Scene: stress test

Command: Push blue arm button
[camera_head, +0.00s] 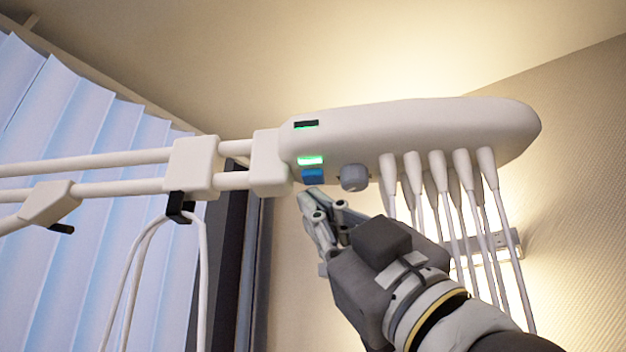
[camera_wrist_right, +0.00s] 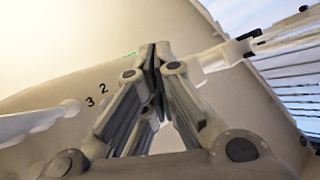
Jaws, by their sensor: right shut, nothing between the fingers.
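The blue arm button (camera_head: 312,176) sits on the underside edge of the white arm head, below a green light (camera_head: 310,160). My right gripper (camera_head: 308,194) comes up from the lower right, its fingertips just below the blue button in the head view. Whether the tips touch the button I cannot tell. In the right wrist view the gripper (camera_wrist_right: 154,48) is shut and empty, its tips against the white housing in the picture. The blue button does not show there; the fingers may hide it. My left gripper is in neither view.
The white arm head (camera_head: 450,115) has a grey knob (camera_head: 354,177) right of the button and several hanging white hoses (camera_head: 437,175) further right. White support bars (camera_head: 90,165) run left. A cable loop (camera_head: 150,240) hangs below them. Blue-white blinds (camera_head: 60,110) are at the left.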

